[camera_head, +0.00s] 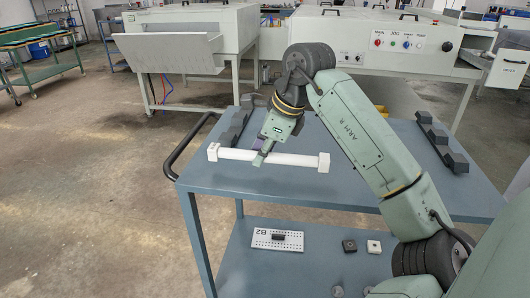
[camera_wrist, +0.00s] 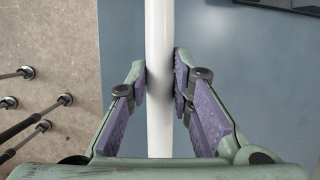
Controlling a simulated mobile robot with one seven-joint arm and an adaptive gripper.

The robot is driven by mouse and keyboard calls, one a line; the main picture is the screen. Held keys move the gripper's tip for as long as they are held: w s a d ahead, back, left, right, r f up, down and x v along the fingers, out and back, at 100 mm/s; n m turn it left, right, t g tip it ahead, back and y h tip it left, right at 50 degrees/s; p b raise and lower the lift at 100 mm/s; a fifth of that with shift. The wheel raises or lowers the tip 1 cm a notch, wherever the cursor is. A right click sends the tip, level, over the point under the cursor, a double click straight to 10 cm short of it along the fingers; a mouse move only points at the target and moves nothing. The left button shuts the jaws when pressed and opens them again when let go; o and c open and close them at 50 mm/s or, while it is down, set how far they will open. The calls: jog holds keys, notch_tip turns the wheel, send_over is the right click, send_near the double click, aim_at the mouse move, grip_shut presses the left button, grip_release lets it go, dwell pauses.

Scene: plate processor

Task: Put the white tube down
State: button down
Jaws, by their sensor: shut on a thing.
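The white tube (camera_head: 290,158) has square white blocks at both ends and lies level across the picture in the head view, over the front left part of the blue cart top (camera_head: 345,188). My gripper (camera_head: 260,156) is shut on it, left of its middle. In the wrist view the tube (camera_wrist: 159,60) runs up the picture between the two purple-padded fingers of my gripper (camera_wrist: 160,82), which touch it on both sides. I cannot tell whether the tube rests on the cart or hangs just above it.
Dark notched racks stand on the cart at left (camera_head: 236,122) and right (camera_head: 442,146). The cart top between them is mostly bare. The lower shelf holds a perforated white plate (camera_head: 278,241) and small blocks (camera_head: 349,246). Large grey machines (camera_head: 360,35) stand behind.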

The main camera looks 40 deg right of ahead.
aim_at(263, 172)
jog(key=shift+w+d, duration=0.65)
jog(key=shift+d, duration=0.05)
jog(key=shift+d+f, duration=0.1)
jog(key=shift+f, duration=0.15)
jog(key=shift+f+p, duration=0.45)
jog(key=shift+f, duration=1.3)
jog(key=c, duration=1.7)
grip_release()
jog(key=shift+r, duration=0.2)
jog(key=b+v, duration=0.1)
jog(key=v, duration=1.1)
jog(key=shift+b, duration=0.35)
jog(key=shift+w, duration=0.1)
